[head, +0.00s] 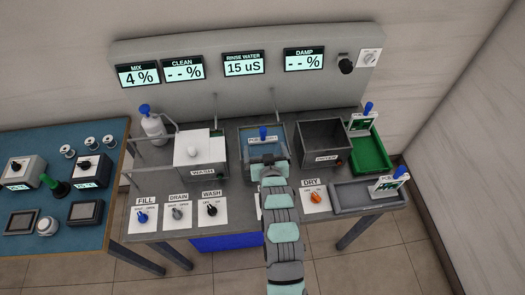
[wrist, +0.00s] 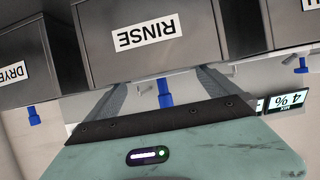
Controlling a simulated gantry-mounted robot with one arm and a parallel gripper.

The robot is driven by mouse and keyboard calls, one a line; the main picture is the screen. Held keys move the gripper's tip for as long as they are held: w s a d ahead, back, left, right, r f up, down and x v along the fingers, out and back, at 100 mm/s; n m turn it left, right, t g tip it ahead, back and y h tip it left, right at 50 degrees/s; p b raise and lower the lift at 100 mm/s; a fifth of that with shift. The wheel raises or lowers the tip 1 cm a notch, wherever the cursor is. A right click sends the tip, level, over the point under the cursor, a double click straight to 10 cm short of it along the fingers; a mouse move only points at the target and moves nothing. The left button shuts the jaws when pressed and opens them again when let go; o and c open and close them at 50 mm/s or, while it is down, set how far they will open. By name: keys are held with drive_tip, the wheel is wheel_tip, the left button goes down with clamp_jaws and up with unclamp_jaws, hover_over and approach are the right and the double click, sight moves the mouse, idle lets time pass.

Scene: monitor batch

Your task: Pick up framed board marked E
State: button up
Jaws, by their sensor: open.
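Framed boards with blue handles show in the head view: one (head: 361,121) at the green tray, one (head: 389,183) at the grey tray. A blue handle (head: 263,132) stands at the rinse tank; its board is hidden or unclear. No letter E is readable. My gripper (head: 265,161) is at the front of the rinse tank. In the upside-down wrist view its fingers (wrist: 162,80) are spread apart and empty. A blue handle (wrist: 165,98) shows between them beyond the tank's rim, apparently not touched.
The rinse tank (wrist: 150,50) lies close ahead of the fingers. The dryer tank (head: 325,135) and white wash unit (head: 198,155) flank it. The green tray (head: 374,156) and grey tray (head: 350,197) are at right. Control knobs line the bench front. A blue table (head: 75,140) stands left.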

sight(263, 143)
drive_tip(key=shift+w+a, duration=0.1)
drive_tip(key=shift+w, duration=0.3)
drive_tip(key=shift+w+f, duration=0.5)
drive_tip(key=shift+w, duration=0.1)
drive_tip(key=shift+x, duration=1.9)
drive_tip(key=shift+r, duration=0.1)
drive_tip(key=shift+r, duration=0.1)
drive_tip(key=c, duration=1.7)
drive_tip(key=shift+c, duration=0.2)
drive_tip(key=shift+r, duration=0.15)
